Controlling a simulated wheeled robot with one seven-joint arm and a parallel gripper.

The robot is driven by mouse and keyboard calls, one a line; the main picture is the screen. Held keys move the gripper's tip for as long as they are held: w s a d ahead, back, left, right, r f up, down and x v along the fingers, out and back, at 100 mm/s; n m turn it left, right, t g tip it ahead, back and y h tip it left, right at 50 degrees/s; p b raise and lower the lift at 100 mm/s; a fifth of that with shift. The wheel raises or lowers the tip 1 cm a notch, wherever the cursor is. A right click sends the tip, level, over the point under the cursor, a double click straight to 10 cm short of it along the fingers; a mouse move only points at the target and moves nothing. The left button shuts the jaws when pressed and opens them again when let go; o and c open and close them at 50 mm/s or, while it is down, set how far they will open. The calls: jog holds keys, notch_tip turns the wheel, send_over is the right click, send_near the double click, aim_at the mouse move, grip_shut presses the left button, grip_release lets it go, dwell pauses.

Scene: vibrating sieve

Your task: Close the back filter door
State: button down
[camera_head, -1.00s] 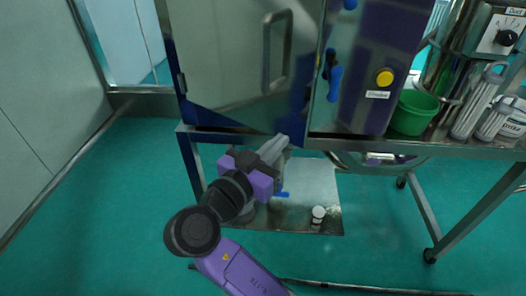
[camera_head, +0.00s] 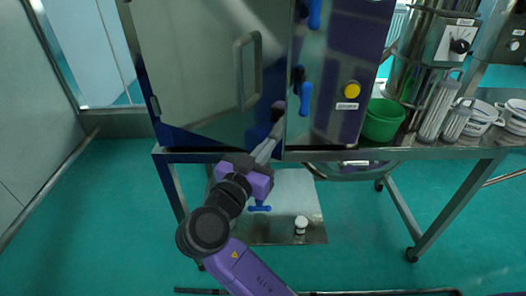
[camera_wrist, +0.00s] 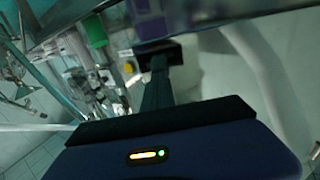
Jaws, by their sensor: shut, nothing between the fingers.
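The filter door (camera_head: 195,75) is a large grey metal panel with a loop handle (camera_head: 246,68) on the front of the steel cabinet. Its right edge meets a panel carrying blue clamp knobs (camera_head: 305,98). I cannot tell whether the door is flush or slightly ajar. My gripper (camera_head: 265,150) is shut and empty, pointing up at the door's lower right corner. Its tips are close to the door's bottom edge; contact cannot be told. In the wrist view, the gripper's dark body fills the bottom and the fingers (camera_wrist: 158,85) point away.
A steel table (camera_head: 440,152) bears the cabinet, a green bucket (camera_head: 384,120) and clear cylinders (camera_head: 438,112) at right. A yellow button (camera_head: 352,90) sits on the cabinet. A white bottle (camera_head: 301,225) stands on a low metal plate (camera_head: 285,205). The floor at left is clear.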

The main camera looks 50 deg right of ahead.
jog(key=w+d+n+t+b, duration=0.1)
jog(key=w+d+t, duration=0.1)
jog(key=d, duration=0.6)
jog(key=w+d+n+t+y+b, duration=0.1)
jog(key=w+d, duration=0.3)
jog(key=d, duration=0.5)
jog(key=shift+w+d+r+n+t+b, duration=0.25)
jog(key=shift+t+b, duration=0.25)
jog(key=shift+b, duration=0.25)
